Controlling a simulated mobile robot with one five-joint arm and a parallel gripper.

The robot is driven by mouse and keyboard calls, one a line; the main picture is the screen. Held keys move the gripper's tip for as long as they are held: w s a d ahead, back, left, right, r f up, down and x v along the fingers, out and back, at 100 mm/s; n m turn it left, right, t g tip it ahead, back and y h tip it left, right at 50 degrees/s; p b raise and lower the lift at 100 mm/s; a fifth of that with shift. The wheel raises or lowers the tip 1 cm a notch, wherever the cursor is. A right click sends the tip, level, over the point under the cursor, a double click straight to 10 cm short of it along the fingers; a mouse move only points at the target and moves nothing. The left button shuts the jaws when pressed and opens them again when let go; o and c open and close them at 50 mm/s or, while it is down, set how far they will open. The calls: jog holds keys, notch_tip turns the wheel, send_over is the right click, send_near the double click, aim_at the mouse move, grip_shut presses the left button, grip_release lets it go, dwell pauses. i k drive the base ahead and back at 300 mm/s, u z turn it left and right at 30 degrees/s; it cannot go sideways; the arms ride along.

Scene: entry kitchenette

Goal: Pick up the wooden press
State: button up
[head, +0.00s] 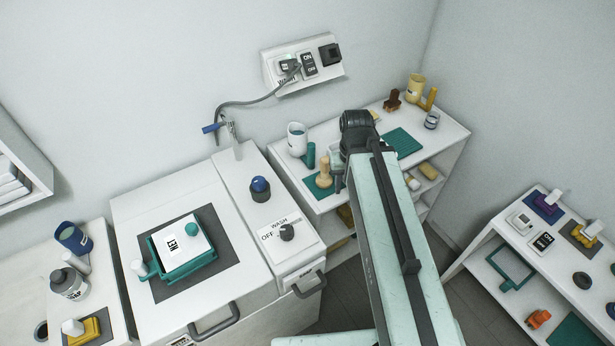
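A light wooden press (324,172) with a round top stands upright on a small teal mat (311,190) near the front left of the white shelf unit's top. My gripper (339,183) points down just to the right of the press, at the end of my pale green arm. It looks close to the press, but I cannot tell whether they touch. The gripper is small and partly hidden by my arm, so its opening does not show. A darker brown, stamp-like wooden piece (392,100) stands farther back on the same top.
A white mug (297,139) and a teal cylinder (310,156) stand close behind the press. A larger teal mat (402,142) lies bare to the right. A washer counter with a knob (286,232) is at left.

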aim_at(324, 179)
jog(key=u, duration=3.8)
jog(key=k, duration=1.4)
jog(key=z, duration=1.2)
jog(key=i, duration=0.5)
jog(key=u, duration=0.1)
